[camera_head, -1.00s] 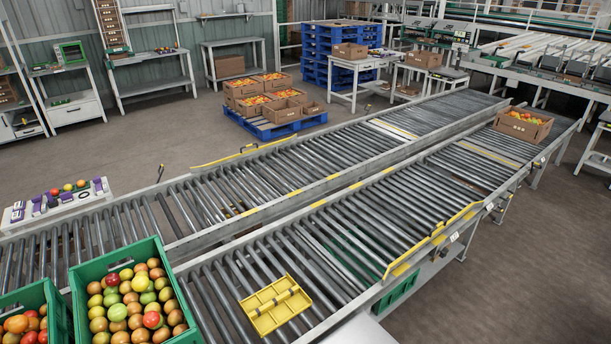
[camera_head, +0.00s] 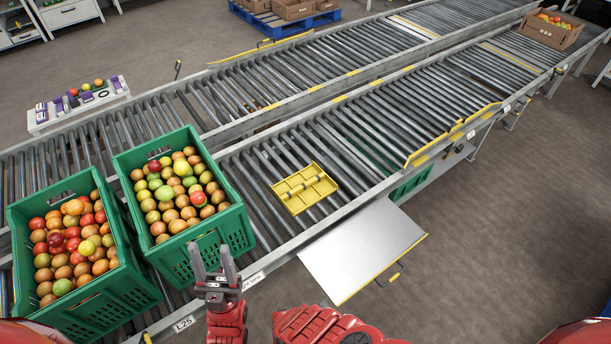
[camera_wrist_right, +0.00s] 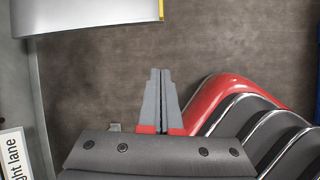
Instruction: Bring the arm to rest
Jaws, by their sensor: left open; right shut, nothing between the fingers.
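My left gripper (camera_head: 214,262) shows at the bottom of the head view, with its two fingers apart and nothing between them. It is in front of the right green crate (camera_head: 205,258), near the conveyor's front rail; whether it touches the crate is unclear. My right gripper (camera_wrist_right: 160,74) shows in the right wrist view, its fingers together with nothing between them. The brown floor is behind it. In the head view I cannot make out the right gripper's fingers; red parts of my arms show along the bottom edge.
A yellow divided tray (camera_head: 292,208) lies on the rollers (camera_head: 262,172). A metal shelf (camera_head: 365,244) with a yellow edge juts out from the conveyor; a metal panel (camera_wrist_right: 85,15) shows in the wrist view. Floor at right is clear.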

